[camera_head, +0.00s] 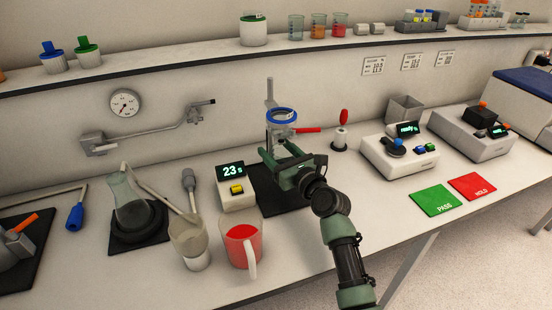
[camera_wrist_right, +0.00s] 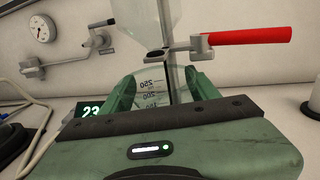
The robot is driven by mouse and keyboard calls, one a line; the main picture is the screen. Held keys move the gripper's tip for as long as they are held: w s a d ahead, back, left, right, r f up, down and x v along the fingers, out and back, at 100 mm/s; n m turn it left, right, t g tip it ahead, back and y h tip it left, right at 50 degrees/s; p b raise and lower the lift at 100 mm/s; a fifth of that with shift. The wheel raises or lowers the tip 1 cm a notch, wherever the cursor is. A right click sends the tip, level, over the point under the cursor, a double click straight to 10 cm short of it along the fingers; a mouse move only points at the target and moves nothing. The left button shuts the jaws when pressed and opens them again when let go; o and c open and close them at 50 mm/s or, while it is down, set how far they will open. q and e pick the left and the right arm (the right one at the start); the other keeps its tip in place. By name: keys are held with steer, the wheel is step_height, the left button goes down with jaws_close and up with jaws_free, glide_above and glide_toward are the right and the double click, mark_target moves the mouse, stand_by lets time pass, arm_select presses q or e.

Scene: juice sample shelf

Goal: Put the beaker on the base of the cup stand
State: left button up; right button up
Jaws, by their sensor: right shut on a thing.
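The cup stand (camera_head: 270,92) is an upright rod at the back of the table, holding a blue-rimmed cup (camera_head: 281,115) above my right gripper. A clamp with a red handle (camera_wrist_right: 245,37) sticks out to the right from it. The clear beaker (camera_wrist_right: 152,88) with dark volume marks is between the fingers of my right gripper (camera_wrist_right: 162,92), which is shut on it. The beaker is below the cup's clamp. In the head view my right gripper (camera_head: 280,150) hides most of the beaker and the stand's base. My left gripper is out of view.
A black mat (camera_head: 287,203) lies under my gripper. A timer reading 23 (camera_head: 233,190) stands left of it, with a red-filled mug (camera_head: 241,246) in front. A red-topped stamp (camera_head: 341,132) stands right. Green (camera_head: 433,200) and red (camera_head: 472,187) pads lie farther right.

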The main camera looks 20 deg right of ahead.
steer(key=shift+w, duration=0.35)
steer(key=shift+f+b, duration=0.4)
steer(key=shift+f, duration=1.35)
steer(key=shift+f, duration=0.15)
steer(key=o, duration=1.6)
steer(key=shift+c, duration=0.2)
